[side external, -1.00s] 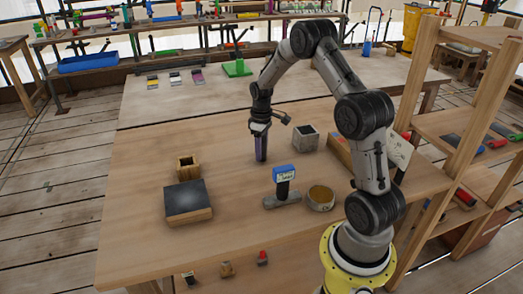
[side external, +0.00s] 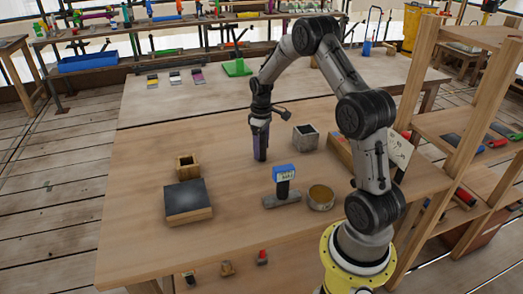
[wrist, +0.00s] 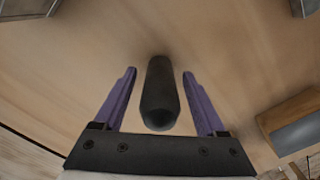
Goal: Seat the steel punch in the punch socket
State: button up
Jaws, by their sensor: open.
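The steel punch (wrist: 160,95) is a dark, round-ended rod in the wrist view. It lies between the two purple fingers of my gripper (wrist: 159,76), with a visible gap on each side. My gripper (side external: 260,157) is open and points down, low over the middle of the table in the side view. There the fingers largely hide the punch. A grey block with a dark square opening (side external: 305,137), a wooden block with a square opening (side external: 187,166) and a round brass-coloured cup (side external: 321,197) stand around it. I cannot tell which is the punch socket.
A wooden block with a dark top (side external: 188,200) is at the front left; a similar one shows in the wrist view (wrist: 297,128). A blue-topped upright piece on a grey base (side external: 283,187) stands in front of my gripper.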

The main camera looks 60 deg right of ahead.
notch_tip(320, 180, up, 10)
jog(key=shift+r, duration=0.15)
jog(key=shift+a+r, duration=0.1)
jog(key=shift+r, duration=0.2)
jog(key=s+a+r+t, duration=0.1)
jog(key=s+a+r, duration=0.2)
jog(key=a+r, duration=0.3)
jog(key=s+a+r+t, duration=0.1)
jog(key=s+a+r, duration=0.3)
jog(key=a, duration=0.5)
jog(key=s+a+r+t, duration=0.2)
jog(key=s+a, duration=0.5)
jog(key=shift+s+a+r+h, duration=0.2)
jog(key=shift+a+h, duration=0.05)
jog(key=shift+h, duration=0.05)
jog(key=shift+o, duration=0.5)
jog(key=s+a+f+t, duration=0.1)
jog(key=s+a+f, duration=0.1)
jog(key=s, duration=0.4)
jog(key=shift+s+a+t, duration=0.3)
jog(key=shift+s+a, duration=0.05)
jog(key=shift+a, duration=0.35)
